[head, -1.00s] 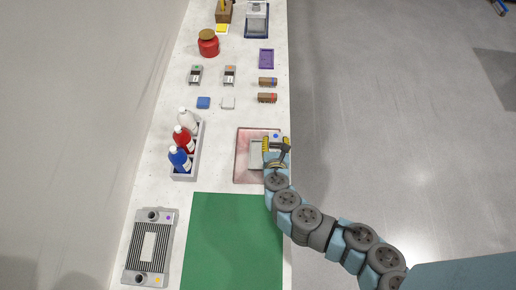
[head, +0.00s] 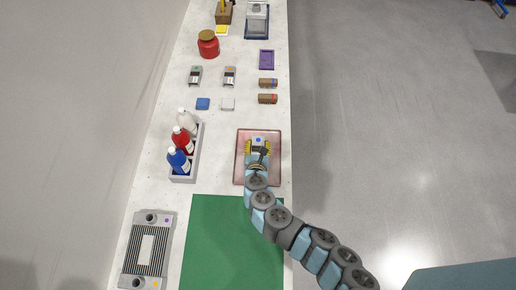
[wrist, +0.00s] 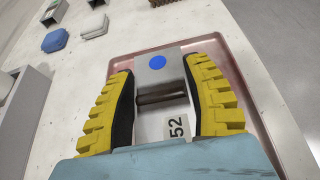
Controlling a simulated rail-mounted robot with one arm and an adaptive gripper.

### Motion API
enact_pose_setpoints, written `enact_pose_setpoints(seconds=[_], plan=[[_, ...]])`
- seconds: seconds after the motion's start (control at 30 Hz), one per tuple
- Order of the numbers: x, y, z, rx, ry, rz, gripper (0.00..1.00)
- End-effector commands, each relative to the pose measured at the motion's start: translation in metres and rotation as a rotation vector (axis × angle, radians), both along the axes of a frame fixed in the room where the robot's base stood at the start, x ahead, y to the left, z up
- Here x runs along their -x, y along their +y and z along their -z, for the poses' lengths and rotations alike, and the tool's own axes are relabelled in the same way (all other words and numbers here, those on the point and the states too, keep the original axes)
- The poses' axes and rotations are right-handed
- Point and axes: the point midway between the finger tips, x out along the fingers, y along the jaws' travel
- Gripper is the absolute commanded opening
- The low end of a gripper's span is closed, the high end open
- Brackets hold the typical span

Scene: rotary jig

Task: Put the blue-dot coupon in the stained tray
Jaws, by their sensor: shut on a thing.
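The grey coupon with the blue dot (head: 259,137) is between the yellow fingers of my gripper (head: 258,147). In the wrist view the coupon (wrist: 160,76) shows its blue dot at the far end, a dark bar across it and a pale part with a "52" label nearer the palm. My gripper (wrist: 164,75) is shut on the coupon, one finger on each side. The stained tray (head: 276,167), pinkish with a reddish rim, lies under the gripper and coupon. Whether the coupon touches the tray floor, I cannot tell.
A bottle rack (head: 187,170) stands left of the tray, and a green mat (head: 225,245) lies in front. The table's right edge is close to the tray.

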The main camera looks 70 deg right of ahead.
Motion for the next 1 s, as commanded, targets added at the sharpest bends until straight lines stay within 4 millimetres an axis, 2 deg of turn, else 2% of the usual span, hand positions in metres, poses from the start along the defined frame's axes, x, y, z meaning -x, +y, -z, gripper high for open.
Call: enact_pose_setpoints(seconds=[0.2,0.67,0.7,0.77,0.8,1.0], plan=[[0.0,0.0,0.019,-0.002,-0.002,0.002,0.11],[0.0,0.001,0.025,-0.001,0.0,-0.001,0.11],[0.0,0.001,0.026,-0.001,-0.001,0.0,0.55],[0.0,0.0,0.025,-0.001,-0.001,0.0,0.72],[0.0,0.0,0.025,-0.001,-0.001,0.0,0.76],[0.0,0.001,0.025,-0.001,-0.001,0.0,0.76]])
